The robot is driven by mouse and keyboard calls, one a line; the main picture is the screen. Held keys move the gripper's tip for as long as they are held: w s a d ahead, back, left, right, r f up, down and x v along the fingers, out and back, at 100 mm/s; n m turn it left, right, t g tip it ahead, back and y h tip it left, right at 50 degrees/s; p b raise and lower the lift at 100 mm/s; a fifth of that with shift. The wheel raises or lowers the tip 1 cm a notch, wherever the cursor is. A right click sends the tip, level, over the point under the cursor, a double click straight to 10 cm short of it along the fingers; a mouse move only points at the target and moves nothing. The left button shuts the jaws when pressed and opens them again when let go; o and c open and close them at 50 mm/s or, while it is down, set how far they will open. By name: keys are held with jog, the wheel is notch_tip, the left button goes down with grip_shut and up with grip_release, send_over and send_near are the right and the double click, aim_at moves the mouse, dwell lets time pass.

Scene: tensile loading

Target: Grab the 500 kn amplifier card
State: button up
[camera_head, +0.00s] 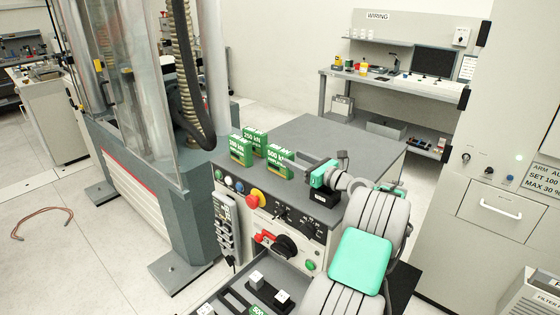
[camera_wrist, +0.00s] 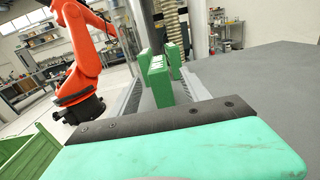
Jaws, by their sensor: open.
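The green 500 kN amplifier card (camera_head: 278,162) stands upright on top of the grey console, the nearest to my gripper of several green cards there. The 250 kN card (camera_head: 254,139) stands behind it, and another green card (camera_head: 240,151) stands to its left. My gripper (camera_head: 320,178), teal and black, is open to the right of the 500 kN card, apart from it. In the wrist view, green cards (camera_wrist: 160,82) stand ahead of the gripper's teal and black part; their labels are not readable there.
The console front carries knobs, a red lever (camera_head: 265,237) and a yellow-red button (camera_head: 255,198). A clear-walled test machine (camera_head: 130,110) stands left. The grey top (camera_head: 320,135) behind the cards is bare. The wrist view shows an orange robot arm (camera_wrist: 80,50) and a green crate (camera_wrist: 28,153).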

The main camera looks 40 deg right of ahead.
aim_at(280, 151)
jog(key=w, duration=0.3)
jog(key=w+p, duration=0.1)
jog(key=w, duration=0.3)
jog(key=shift+w+a+r+p, duration=0.15)
jog(key=shift+w+a+p, duration=0.05)
jog(key=shift+w+p, duration=0.1)
jog(key=shift+c, duration=0.5)
grip_shut()
